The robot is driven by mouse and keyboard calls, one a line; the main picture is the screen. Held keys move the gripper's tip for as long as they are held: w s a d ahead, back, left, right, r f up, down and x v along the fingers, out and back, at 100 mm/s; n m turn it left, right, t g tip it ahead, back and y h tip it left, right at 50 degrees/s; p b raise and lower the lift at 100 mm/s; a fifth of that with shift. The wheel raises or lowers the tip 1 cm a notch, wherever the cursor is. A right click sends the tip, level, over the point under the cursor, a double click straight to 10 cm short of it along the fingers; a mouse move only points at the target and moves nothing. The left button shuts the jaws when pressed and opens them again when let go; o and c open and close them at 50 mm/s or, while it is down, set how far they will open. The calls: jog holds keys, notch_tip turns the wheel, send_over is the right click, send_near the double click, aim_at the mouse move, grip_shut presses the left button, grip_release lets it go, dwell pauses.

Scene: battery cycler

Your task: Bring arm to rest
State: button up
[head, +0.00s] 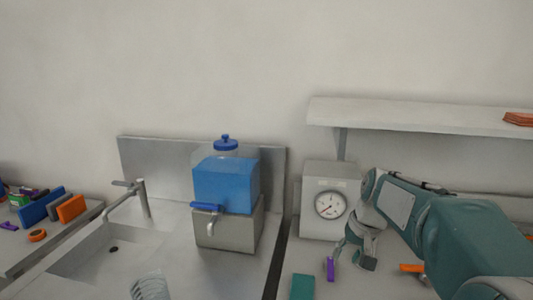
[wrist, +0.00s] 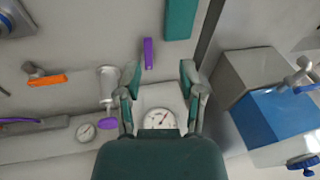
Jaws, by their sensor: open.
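My teal arm (head: 470,240) reaches in from the right of the head view, bent over the right counter. My gripper (head: 354,259) hangs in front of the grey box with a round dial (head: 331,204). In the wrist view my gripper (wrist: 159,76) has its two fingers spread apart, with nothing held between them. A small purple block (head: 330,268) is on the counter near the fingers; it also shows beyond the fingertips in the wrist view (wrist: 149,53). A teal block (head: 302,287) lies at the counter's front.
A blue tank (head: 226,183) stands on a beige block (head: 230,230) beside the sink (head: 105,250). A shelf (head: 420,116) runs above my arm. An orange-handled item (wrist: 46,79) and a white cylinder with a purple end (wrist: 108,85) are near the gripper.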

jog(key=s+a+n+t+h, duration=0.1)
jog(key=s+a+t+h, duration=0.1)
jog(key=s, duration=2.2)
jog(key=shift+s+a+f+t, duration=0.2)
jog(key=shift+a+t, duration=0.3)
jog(key=shift+t, duration=0.2)
jog(key=shift+d+r, duration=0.1)
